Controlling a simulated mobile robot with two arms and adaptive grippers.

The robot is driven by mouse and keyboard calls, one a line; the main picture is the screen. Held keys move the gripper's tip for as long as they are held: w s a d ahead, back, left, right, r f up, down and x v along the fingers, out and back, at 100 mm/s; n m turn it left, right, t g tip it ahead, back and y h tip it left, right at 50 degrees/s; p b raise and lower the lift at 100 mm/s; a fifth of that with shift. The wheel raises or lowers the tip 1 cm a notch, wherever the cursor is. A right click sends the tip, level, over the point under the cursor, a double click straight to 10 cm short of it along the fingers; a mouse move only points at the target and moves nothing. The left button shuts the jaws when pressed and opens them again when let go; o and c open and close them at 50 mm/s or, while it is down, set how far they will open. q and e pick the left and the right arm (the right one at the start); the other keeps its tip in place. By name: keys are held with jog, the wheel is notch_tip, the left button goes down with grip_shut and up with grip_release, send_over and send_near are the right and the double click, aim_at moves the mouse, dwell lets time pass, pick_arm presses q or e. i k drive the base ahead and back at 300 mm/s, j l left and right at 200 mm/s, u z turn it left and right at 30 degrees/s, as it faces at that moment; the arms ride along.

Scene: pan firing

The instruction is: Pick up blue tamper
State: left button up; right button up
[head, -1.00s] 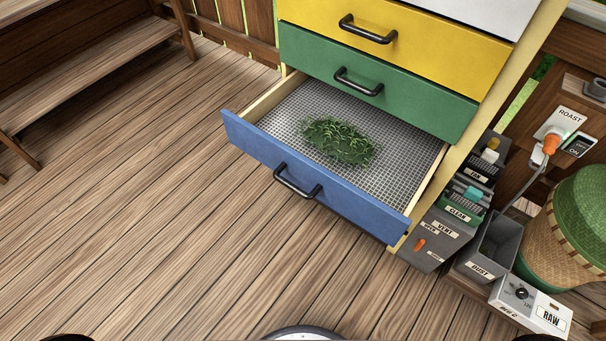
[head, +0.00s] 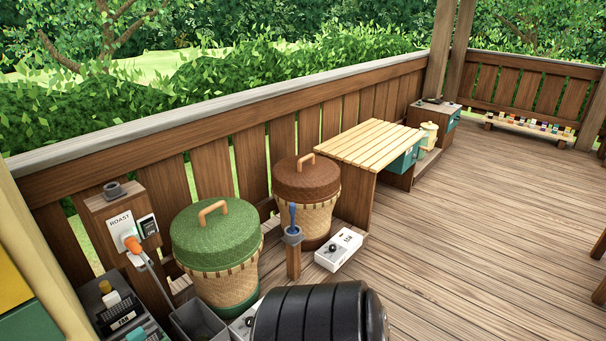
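The blue tamper (head: 292,214) stands upright in a grey round holder (head: 292,235) on top of a short wooden post (head: 293,262). Its blue handle sticks up; its lower end is hidden inside the holder. The post stands between a green-lidded basket and a brown-lidded basket. Neither of my grippers is in view.
The green-lidded basket (head: 222,285) is left of the post; the brown-lidded basket (head: 308,218) is behind it. A white control box (head: 339,250) lies right of it. A slatted wooden table (head: 370,145) stands farther back along the railing (head: 250,110). The deck floor (head: 480,230) at right is clear.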

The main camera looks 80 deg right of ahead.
aim_at(293, 206)
jog(key=z, duration=2.55)
jog(key=u, duration=0.45)
jog(key=i+l+u, duration=0.1)
jog(key=u, duration=0.35)
jog(key=l+u, duration=0.15)
jog(key=u, duration=0.25)
jog(key=i+l+u, duration=0.2)
jog(key=l+u, duration=0.25)
jog(key=l, duration=0.5)
jog(key=l+u, duration=0.4)
jog(key=l, duration=0.55)
jog(key=l+u, duration=0.45)
jog(key=l, duration=0.55)
